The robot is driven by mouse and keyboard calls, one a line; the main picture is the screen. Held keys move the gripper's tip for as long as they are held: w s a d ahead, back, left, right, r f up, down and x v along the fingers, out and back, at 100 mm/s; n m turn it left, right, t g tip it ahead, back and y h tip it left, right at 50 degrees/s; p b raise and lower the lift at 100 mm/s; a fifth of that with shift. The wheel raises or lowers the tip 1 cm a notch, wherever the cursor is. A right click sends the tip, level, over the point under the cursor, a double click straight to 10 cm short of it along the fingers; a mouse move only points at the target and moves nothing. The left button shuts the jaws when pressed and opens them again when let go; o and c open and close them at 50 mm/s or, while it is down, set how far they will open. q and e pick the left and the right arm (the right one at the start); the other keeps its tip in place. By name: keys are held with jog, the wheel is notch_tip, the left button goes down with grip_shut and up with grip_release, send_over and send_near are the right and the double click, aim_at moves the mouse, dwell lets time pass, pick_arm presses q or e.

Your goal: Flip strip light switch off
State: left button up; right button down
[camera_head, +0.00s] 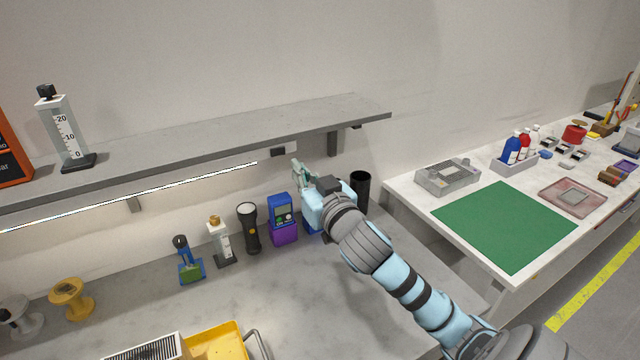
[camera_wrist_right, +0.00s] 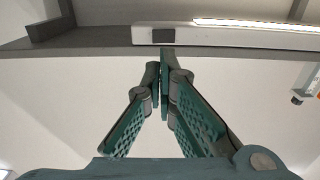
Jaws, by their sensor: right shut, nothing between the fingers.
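The strip light (camera_head: 130,194) runs along the underside of the grey shelf and is lit. Its dark switch (camera_head: 278,152) sits near the strip's right end in the head view. In the right wrist view the switch (camera_wrist_right: 163,36) is a dark rectangle on the white housing, beside the lit strip (camera_wrist_right: 250,25). My right gripper (camera_head: 297,164) is shut and empty, just below and right of the switch in the head view. In the wrist view its fingertips (camera_wrist_right: 161,65) point at the switch; whether they touch it cannot be told. My left gripper is out of view.
The grey shelf (camera_head: 220,133) overhangs the work area, with a bracket (camera_head: 332,144) near my right gripper. Below stand a blue and purple device (camera_head: 281,212), a flashlight (camera_head: 249,228) and a black cup (camera_head: 360,190).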

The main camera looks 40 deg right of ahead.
jog(key=v, duration=0.5)
jog(key=shift+f, duration=0.15)
